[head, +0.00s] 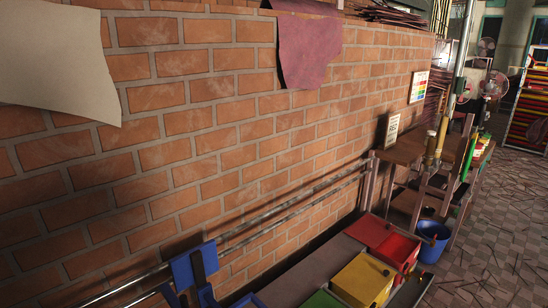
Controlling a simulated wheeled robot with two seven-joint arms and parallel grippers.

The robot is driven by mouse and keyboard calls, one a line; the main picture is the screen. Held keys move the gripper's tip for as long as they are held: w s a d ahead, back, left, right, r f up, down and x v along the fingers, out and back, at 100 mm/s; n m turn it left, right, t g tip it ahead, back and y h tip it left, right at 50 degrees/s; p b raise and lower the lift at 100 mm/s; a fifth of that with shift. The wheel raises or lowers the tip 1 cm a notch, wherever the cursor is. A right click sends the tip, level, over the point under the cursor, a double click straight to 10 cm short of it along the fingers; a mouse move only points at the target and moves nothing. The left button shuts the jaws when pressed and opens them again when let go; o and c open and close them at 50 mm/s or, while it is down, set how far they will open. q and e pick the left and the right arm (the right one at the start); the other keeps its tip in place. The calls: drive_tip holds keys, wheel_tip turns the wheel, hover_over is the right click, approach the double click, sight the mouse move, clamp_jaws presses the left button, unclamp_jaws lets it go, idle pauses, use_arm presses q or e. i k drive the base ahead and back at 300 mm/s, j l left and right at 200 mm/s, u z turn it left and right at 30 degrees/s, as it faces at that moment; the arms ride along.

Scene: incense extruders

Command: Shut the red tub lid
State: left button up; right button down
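The red tub (398,250) stands in a row of coloured tubs along the foot of the brick wall, at the lower right of the head view. A second red panel (368,230) lies on its wall side and looks like its lid, folded back, but I cannot tell its exact angle. The inside of the tub is not clear from here. Neither of my grippers can be made out in this view.
A yellow tub (362,279) and a green tub (322,299) stand nearer than the red one. A blue upright part (190,272) is at lower left by metal pipes (290,205). A blue bucket (432,240) and wooden table (403,147) are beyond. Patterned floor (490,230) lies right.

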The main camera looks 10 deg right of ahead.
sight(370, 231)
drive_tip(key=i+l+u, duration=0.2)
drive_tip(key=l, duration=0.25)
drive_tip(key=i+l+u, duration=0.2)
drive_tip(key=l, duration=0.25)
drive_tip(key=l+u, duration=0.2)
drive_tip(key=l, duration=0.3)
drive_tip(key=i+l+u, duration=0.2)
drive_tip(key=l, duration=0.3)
